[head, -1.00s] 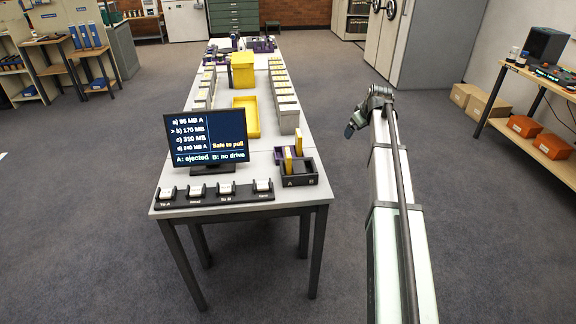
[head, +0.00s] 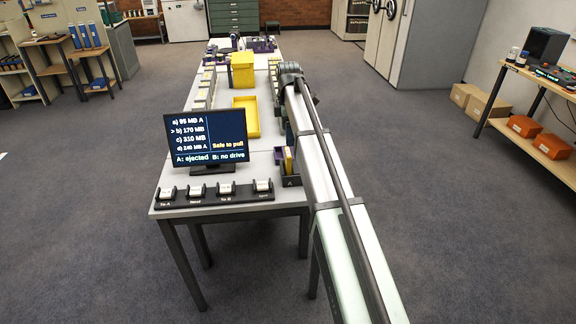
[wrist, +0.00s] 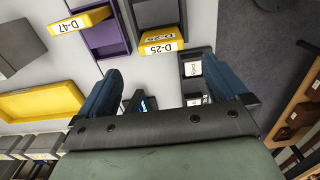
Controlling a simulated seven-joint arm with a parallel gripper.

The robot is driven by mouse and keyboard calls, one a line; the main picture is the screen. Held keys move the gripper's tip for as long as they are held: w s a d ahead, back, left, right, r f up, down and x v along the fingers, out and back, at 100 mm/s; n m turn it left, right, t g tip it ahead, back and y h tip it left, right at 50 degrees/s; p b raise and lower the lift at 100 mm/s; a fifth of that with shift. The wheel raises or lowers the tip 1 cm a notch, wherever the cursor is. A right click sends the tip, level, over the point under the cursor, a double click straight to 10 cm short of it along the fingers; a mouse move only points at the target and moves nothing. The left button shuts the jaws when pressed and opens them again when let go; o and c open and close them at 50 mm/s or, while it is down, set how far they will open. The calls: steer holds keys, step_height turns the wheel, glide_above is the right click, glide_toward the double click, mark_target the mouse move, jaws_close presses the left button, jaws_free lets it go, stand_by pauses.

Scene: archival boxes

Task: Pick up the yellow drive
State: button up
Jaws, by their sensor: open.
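Two yellow drives show in the wrist view. One, labelled D-25 (wrist: 163,42), stands in a dark dock (wrist: 155,12) near top centre; the other, labelled D-47 (wrist: 80,20), is in a purple holder (wrist: 112,45) to its left. My gripper (wrist: 162,70) is open and empty, its two blue fingers apart on either side of the D-25 drive's column in the picture, with the drive beyond the tips.
A monitor (head: 206,138) reads "Safe to pull", "A: ejected", "B: no drive". A switch panel (head: 215,195) lies before it. A yellow tray (head: 240,102) and yellow box (head: 243,70) are farther back on the table. Grey boxes line both sides.

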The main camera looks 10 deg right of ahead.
mark_target(288, 159)
step_height(288, 159, down, 12)
steer(key=shift+s+f, duration=0.1)
steer(key=c, duration=1.1)
stand_by(0.4)
step_height(288, 159, up, 9)
steer(key=shift+a+r, duration=0.15)
steer(key=shift+r, duration=0.05)
steer(key=shift+w+a, duration=0.15)
steer(key=shift+w, duration=0.15)
steer(key=w+a+f, duration=0.1)
steer(key=w, duration=1.1)
steer(key=shift+a, duration=0.25)
